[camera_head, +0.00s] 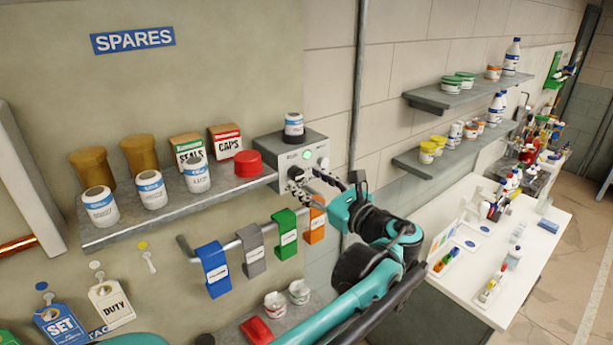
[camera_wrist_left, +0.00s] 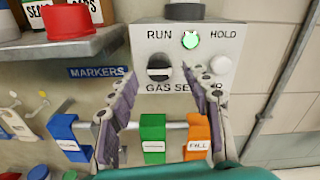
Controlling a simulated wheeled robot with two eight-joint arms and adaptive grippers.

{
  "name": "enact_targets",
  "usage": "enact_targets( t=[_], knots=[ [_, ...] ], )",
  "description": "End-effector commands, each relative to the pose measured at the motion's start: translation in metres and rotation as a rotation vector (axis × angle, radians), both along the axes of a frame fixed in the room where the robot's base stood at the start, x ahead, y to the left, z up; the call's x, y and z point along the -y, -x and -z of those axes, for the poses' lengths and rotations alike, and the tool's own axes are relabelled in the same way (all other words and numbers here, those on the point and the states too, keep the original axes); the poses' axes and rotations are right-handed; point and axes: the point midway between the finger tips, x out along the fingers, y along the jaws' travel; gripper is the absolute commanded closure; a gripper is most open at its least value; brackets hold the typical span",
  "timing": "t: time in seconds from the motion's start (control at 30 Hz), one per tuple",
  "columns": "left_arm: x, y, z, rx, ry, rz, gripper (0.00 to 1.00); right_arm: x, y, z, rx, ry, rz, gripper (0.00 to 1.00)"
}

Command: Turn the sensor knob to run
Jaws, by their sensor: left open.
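The grey gas sensor box (camera_head: 318,150) stands at the right end of the upper shelf. Its front also shows in the left wrist view (camera_wrist_left: 222,62), with RUN printed at upper left and HOLD at upper right. The dark round knob (camera_wrist_left: 158,70) sits below RUN, with a pale band running roughly level across it. A green lamp (camera_wrist_left: 190,40) is lit between the labels. My left gripper (camera_head: 305,183) is open in front of the box. In the wrist view its fingertips (camera_wrist_left: 158,78) are on either side of the knob; contact cannot be told. My right gripper is not in view.
A white jar (camera_head: 294,124) stands on the box. A red lid (camera_head: 248,163) lies on the shelf just left of it. Coloured markers, including a green one (camera_head: 286,226), hang on a rail below. A pipe (camera_head: 358,90) runs up the wall to the right.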

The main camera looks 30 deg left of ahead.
Motion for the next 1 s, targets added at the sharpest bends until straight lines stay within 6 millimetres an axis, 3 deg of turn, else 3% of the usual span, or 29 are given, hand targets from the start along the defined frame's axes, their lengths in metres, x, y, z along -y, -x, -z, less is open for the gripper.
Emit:
enact_targets(
  t=[0.13,0.43,0.47,0.63,1.0],
  knots=[
    [-0.014,-0.005,0.000,0.001,0.001,-0.001,0.51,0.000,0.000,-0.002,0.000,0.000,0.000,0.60],
    [-0.017,-0.007,0.000,0.001,0.001,0.001,0.51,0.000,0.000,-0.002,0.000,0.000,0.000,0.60],
    [-0.017,-0.007,0.000,0.001,0.001,0.001,0.53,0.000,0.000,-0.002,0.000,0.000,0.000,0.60],
    [-0.017,-0.007,0.000,0.001,0.001,0.001,0.98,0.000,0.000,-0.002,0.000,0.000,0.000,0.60],
    [-0.017,-0.007,0.000,0.027,0.012,0.001,1.00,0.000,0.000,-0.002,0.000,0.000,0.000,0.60]
  ],
)
